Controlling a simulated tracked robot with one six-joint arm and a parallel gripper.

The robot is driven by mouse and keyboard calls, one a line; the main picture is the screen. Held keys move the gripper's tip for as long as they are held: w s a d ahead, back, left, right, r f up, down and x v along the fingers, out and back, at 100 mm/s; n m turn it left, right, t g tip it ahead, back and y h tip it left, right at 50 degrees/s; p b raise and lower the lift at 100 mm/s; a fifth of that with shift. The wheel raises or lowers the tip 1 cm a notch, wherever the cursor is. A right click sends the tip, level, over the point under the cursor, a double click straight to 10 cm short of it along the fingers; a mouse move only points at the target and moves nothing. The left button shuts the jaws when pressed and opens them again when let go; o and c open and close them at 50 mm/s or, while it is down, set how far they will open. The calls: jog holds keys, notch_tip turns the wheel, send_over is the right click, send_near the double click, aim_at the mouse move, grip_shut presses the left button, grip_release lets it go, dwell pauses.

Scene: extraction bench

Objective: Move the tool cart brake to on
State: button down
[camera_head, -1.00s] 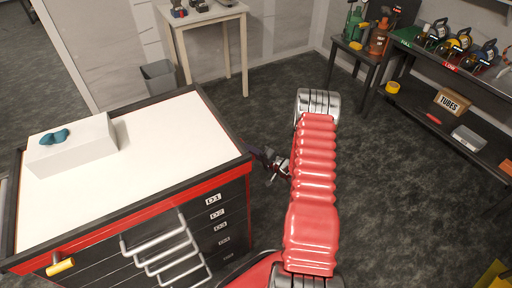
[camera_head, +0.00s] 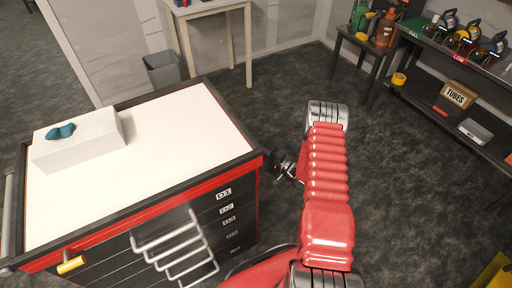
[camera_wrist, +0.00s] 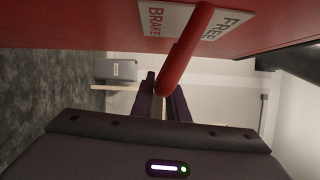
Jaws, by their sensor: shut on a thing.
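The tool cart (camera_head: 150,140) has a white top and red and black sides, and stands at the left in the head view. Its red brake lever (camera_wrist: 184,50) shows in the wrist view, in front of a white plate (camera_wrist: 178,20) marked BRAKE on the left and FREE on the right. The lever crosses the plate between the two words, its free end tilted to the lower left. My gripper (camera_wrist: 163,100) is shut on the lever's end. In the head view my gripper (camera_head: 284,170) is at the cart's right side, where the lever is hidden.
Drawer handles (camera_head: 178,245) and a yellow-ended handle (camera_head: 71,265) stick out from the cart's front. A white block (camera_head: 78,147) with a teal item (camera_head: 60,131) sits on top. A grey bin (camera_head: 162,70) and a shelf bench (camera_head: 440,110) stand beyond open floor.

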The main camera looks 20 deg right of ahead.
jog(key=shift+f, duration=0.2)
dwell(0.5)
jog(key=c, duration=1.7)
grip_release()
jog(key=shift+c, duration=0.2)
jog(key=shift+s, duration=0.1)
jog(key=v, duration=1.3)
jog(key=shift+s+d, duration=0.15)
jog(key=shift+s, duration=0.1)
